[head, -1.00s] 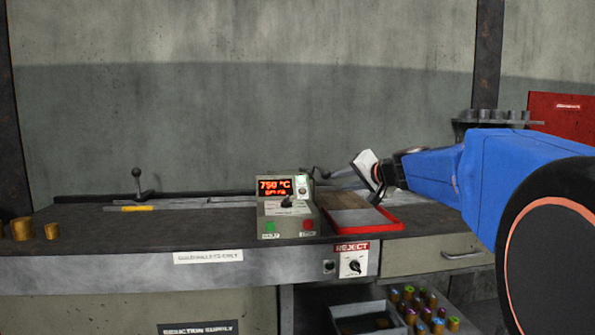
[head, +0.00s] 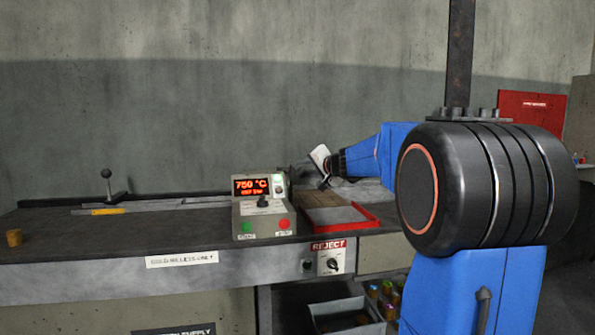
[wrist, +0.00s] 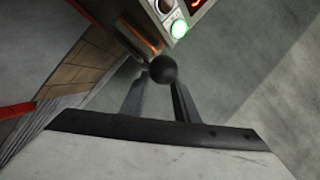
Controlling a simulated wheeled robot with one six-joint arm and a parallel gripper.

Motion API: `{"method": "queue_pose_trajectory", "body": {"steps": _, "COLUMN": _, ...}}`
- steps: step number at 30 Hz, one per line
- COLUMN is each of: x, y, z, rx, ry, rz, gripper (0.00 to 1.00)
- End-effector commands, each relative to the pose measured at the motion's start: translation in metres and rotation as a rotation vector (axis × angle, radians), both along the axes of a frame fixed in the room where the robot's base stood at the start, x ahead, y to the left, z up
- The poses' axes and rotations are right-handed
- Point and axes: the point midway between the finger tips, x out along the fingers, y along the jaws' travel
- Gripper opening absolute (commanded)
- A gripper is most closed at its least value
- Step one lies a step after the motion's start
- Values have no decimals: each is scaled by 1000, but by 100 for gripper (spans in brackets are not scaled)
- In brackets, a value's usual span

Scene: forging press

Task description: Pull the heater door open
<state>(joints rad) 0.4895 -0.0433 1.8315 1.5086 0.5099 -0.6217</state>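My gripper (head: 324,181) is behind and to the right of the control box, small and partly hidden in the head view. In the wrist view its two fingers (wrist: 160,98) stand apart. A dark ball knob (wrist: 163,69) sits at the fingertips, between their ends; I cannot tell whether they touch it. An orange-glowing strip (wrist: 150,45) shows just beyond the knob, beside the control box (wrist: 188,12). The heater door itself is not clearly made out in either view.
The control box (head: 263,212) with a red 750 °C display stands on the bench (head: 100,243). A red-edged tray (head: 368,218) lies right of it. A ball-topped lever (head: 107,174) stands at left. A billet (head: 14,238) sits far left. The left bench top is mostly clear.

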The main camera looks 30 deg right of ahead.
Motion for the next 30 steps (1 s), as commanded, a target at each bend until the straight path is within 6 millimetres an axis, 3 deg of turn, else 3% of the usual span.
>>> {"method": "queue_pose_trajectory", "body": {"steps": 3, "x": 21, "y": 1, "z": -5, "rx": 1, "ry": 1, "rz": 1, "gripper": 28}}
{"method": "queue_pose_trajectory", "body": {"steps": 10, "x": 48, "y": 1, "z": -11, "rx": 0, "ry": 1, "rz": -1, "gripper": 28}}
{"method": "queue_pose_trajectory", "body": {"steps": 23, "x": 58, "y": 2, "z": -13, "rx": 0, "ry": -1, "rz": -1, "gripper": 28}}
{"method": "queue_pose_trajectory", "body": {"steps": 24, "x": 58, "y": 2, "z": -13, "rx": 0, "ry": -1, "rz": -1, "gripper": 26}}
{"method": "queue_pose_trajectory", "body": {"steps": 27, "x": 57, "y": 2, "z": -13, "rx": 0, "ry": 0, "rz": 0, "gripper": 2}}
{"method": "queue_pose_trajectory", "body": {"steps": 30, "x": 57, "y": 2, "z": -13, "rx": 0, "ry": 0, "rz": 0, "gripper": 0}}
